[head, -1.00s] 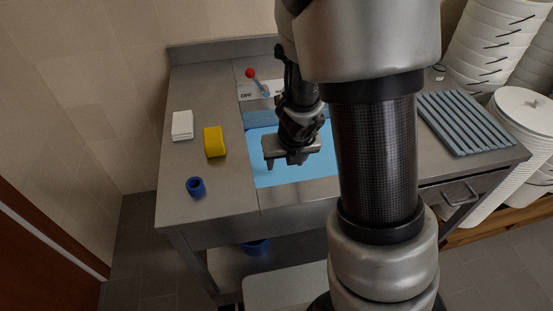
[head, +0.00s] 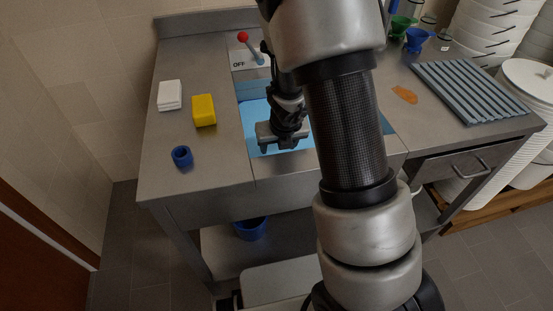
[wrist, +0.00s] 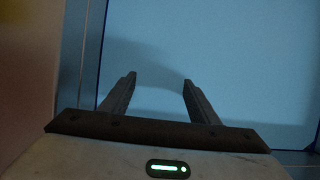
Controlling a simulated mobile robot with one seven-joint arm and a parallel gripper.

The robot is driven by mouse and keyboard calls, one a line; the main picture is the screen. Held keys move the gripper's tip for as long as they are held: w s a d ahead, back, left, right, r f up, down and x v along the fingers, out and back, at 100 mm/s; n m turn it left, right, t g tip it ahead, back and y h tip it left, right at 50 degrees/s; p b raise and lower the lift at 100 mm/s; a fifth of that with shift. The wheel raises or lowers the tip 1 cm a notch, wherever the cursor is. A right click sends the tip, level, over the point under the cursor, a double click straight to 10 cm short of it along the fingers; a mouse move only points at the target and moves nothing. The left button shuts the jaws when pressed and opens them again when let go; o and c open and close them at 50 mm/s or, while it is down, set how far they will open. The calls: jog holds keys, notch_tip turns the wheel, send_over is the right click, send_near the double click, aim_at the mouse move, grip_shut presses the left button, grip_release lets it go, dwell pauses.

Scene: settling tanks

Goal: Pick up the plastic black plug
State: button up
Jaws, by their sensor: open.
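I cannot make out the black plug in either view. My gripper (head: 278,148) is open and empty, pointing down over the light-blue tank (head: 252,112) set into the steel counter. In the wrist view both dark fingers (wrist: 159,80) stand apart, with only the plain blue tank surface (wrist: 235,50) between and beyond them. My arm hides much of the tank's right part in the head view.
On the left counter are a white block (head: 170,95), a yellow block (head: 204,110) and a blue ring-like piece (head: 182,156). A red-knobbed lever (head: 250,46) stands behind the tank. An orange flat piece (head: 404,94), ribbed grey rack (head: 470,90) and funnels (head: 401,27) are right.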

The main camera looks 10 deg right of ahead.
jog(key=shift+b+x, duration=0.3)
jog(key=shift+x, duration=0.75)
